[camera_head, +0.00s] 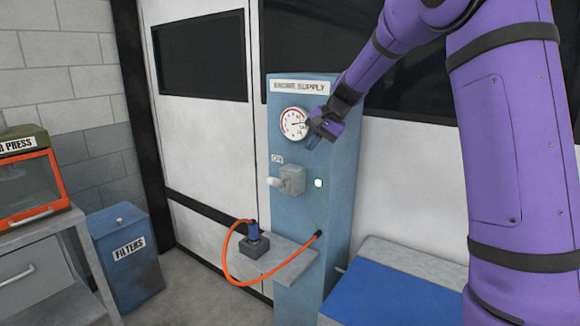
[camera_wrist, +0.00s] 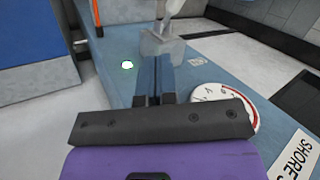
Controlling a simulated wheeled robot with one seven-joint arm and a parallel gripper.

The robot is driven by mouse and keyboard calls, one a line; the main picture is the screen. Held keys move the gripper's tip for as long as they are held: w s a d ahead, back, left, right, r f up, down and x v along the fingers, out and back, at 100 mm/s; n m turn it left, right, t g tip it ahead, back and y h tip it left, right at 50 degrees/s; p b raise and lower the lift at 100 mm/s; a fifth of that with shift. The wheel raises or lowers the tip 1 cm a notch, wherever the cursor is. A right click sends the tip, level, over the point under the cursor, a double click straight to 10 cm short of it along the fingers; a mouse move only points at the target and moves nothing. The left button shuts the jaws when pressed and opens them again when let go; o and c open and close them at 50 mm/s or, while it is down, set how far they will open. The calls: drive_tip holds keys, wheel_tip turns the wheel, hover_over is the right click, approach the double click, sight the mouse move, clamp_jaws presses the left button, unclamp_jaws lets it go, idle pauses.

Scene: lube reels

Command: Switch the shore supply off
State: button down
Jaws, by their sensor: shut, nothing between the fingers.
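The shore supply cabinet (camera_head: 328,245) is a tall blue unit with a gauge near its top. Below the gauge, a grey switch box (camera_head: 292,179) carries a pale lever (camera_head: 274,182) that sticks out toward the lower left. A small ON label (camera_head: 277,159) is just above the box. A green lamp (camera_head: 318,183) is lit to its right. My gripper (camera_head: 313,142) is shut and empty, in front of the cabinet beside the gauge and above the box. In the wrist view, its closed fingers (camera_wrist: 154,62) point toward the box (camera_wrist: 161,46); contact cannot be told.
The gauge (camera_head: 294,123) is close to my gripper. A blue-topped bench (camera_head: 385,297) stands at lower right, and a FILTERS bin (camera_head: 127,255) at left.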

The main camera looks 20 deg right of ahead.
approach(277, 183)
wheel_tip(277, 183, down, 4)
drive_tip(key=shift+w+a+f, duration=0.35)
drive_tip(key=shift+w+a, duration=0.3)
drive_tip(key=shift+w, duration=0.05)
drive_tip(key=shift+w+a+f, duration=0.4)
drive_tip(key=shift+w+a, duration=0.2)
drive_tip(key=shift+w, duration=0.05)
drive_tip(key=shift+s+a+f+t+h, duration=0.25)
drive_tip(key=shift+a+t+h, duration=0.05)
drive_tip(key=shift+h, duration=0.2)
drive_tip(key=f+n+t+h, duration=0.1)
drive_tip(key=h, duration=0.1)
drive_tip(key=s+a+f+n+t+h, duration=0.1)
drive_tip(key=f+t+h, duration=0.1)
drive_tip(key=a+f+n+t+h, duration=0.1)
drive_tip(key=f+t+h, duration=0.1)
drive_tip(key=shift+s+f, duration=0.1)
drive_tip(key=shift+s, duration=0.15)
idle(0.3)
